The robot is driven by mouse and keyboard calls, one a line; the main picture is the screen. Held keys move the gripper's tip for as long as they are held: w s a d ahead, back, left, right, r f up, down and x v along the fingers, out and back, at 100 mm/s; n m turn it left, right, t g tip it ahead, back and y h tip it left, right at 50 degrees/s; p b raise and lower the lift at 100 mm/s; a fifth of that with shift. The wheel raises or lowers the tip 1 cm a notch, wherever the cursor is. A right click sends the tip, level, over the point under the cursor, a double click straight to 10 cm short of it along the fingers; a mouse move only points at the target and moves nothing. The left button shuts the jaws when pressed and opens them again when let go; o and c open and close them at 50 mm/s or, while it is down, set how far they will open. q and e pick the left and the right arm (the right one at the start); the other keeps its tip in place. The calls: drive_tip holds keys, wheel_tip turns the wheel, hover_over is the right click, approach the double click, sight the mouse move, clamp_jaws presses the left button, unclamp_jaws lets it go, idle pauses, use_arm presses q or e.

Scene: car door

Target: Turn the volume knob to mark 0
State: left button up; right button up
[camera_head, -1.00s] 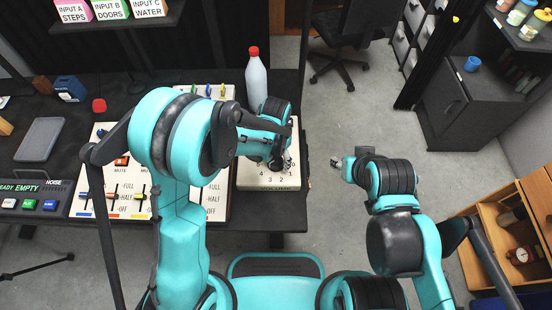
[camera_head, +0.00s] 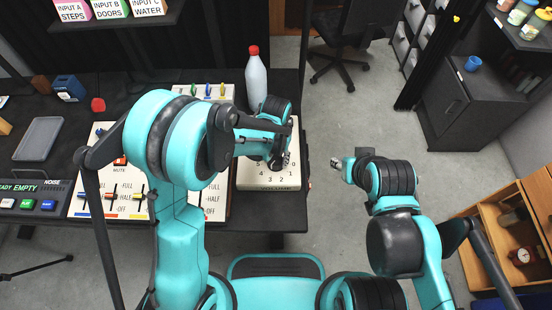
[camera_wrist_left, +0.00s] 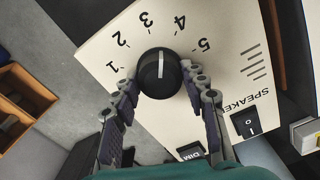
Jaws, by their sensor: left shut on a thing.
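The volume knob (camera_wrist_left: 160,72) is a round black knob with a white pointer line, on a cream panel (camera_wrist_left: 232,62) with printed marks. In the left wrist view its line points between marks 3 and 4. Marks 1 to 5 are readable there; mark 0 is not visible. My left gripper (camera_wrist_left: 160,84) has one finger on each side of the knob and is shut on it. In the head view my left gripper (camera_head: 279,162) is over the panel (camera_head: 268,186) and hides the knob. My right gripper (camera_head: 341,164) is over open floor, away from the panel; its jaws are too small to judge.
A white bottle with a red cap (camera_head: 256,78) stands behind the panel. A slider board (camera_head: 104,190) lies to the left on the dark table. In the wrist view a black switch (camera_wrist_left: 245,122) is to the right of the knob.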

use_arm(q)
drive_tip(key=n+b, duration=0.1)
drive_tip(key=n, duration=1.1)
drive_tip(key=shift+n+b, duration=0.3)
drive_tip(key=shift+n, duration=0.1)
drive_tip(key=n, duration=1.2)
drive_tip(key=shift+b, duration=0.35)
drive_tip(key=o, duration=1.2)
drive_tip(key=shift+c, duration=0.2)
